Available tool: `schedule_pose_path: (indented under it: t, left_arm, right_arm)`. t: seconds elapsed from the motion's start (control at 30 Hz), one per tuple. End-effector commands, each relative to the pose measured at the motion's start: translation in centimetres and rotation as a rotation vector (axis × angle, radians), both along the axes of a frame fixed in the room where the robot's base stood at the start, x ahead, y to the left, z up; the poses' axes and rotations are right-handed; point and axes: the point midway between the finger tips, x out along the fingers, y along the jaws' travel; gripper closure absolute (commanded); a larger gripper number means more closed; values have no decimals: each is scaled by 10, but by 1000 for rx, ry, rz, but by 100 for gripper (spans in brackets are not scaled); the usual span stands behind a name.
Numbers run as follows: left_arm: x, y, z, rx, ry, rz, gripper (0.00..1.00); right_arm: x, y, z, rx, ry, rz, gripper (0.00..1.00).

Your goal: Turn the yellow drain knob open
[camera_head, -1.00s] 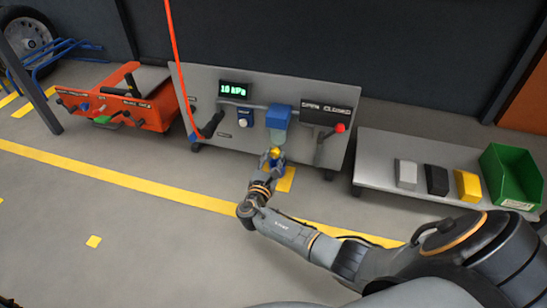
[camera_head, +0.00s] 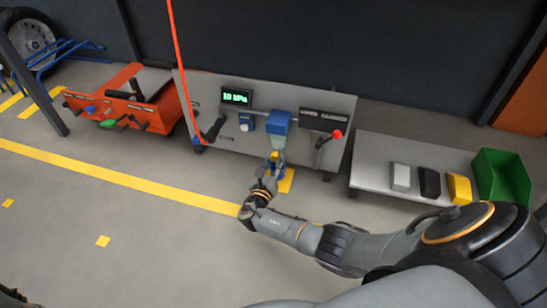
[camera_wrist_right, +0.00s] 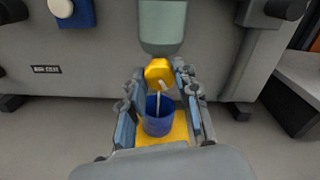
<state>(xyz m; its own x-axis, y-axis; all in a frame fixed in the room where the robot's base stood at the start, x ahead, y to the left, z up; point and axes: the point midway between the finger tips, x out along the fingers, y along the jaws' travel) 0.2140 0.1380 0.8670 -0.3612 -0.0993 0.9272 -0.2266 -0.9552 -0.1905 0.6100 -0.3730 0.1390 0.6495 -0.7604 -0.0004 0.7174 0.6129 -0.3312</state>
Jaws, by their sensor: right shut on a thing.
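The yellow drain knob (camera_head: 274,155) sits under the clear bowl (camera_head: 277,139) of a blue-topped filter unit (camera_head: 279,121) on the grey panel. My right gripper (camera_head: 272,163) reaches it from below and in front. In the right wrist view, the knob (camera_wrist_right: 158,71) lies between the two fingertips (camera_wrist_right: 159,77) and the gripper is shut on it. A pale stem hangs from the knob toward a blue cup (camera_wrist_right: 158,118) on a yellow mat (camera_wrist_right: 174,134). The fingers hide parts of the cup and mat. My left gripper is out of view.
The panel (camera_head: 198,90) has a gauge reading about 10 kPa (camera_head: 236,97) and a red-tipped lever (camera_head: 337,134) to the right. A low table (camera_head: 372,179) holds several blocks and a green bin (camera_head: 500,175). A red hose (camera_head: 184,75) hangs at the left.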

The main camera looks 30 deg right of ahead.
Motion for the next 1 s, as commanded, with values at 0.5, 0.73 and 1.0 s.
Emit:
schedule_pose_path:
  t: [0.5,0.73,1.0]
  left_arm:
    - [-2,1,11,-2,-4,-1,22]
    - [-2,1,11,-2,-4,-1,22]
    - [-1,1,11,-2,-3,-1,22]
  right_arm:
    - [1,-1,1,-106,122,-1,100]
    - [1,-1,1,-108,123,0,100]
    - [1,-1,1,-107,123,-1,46]
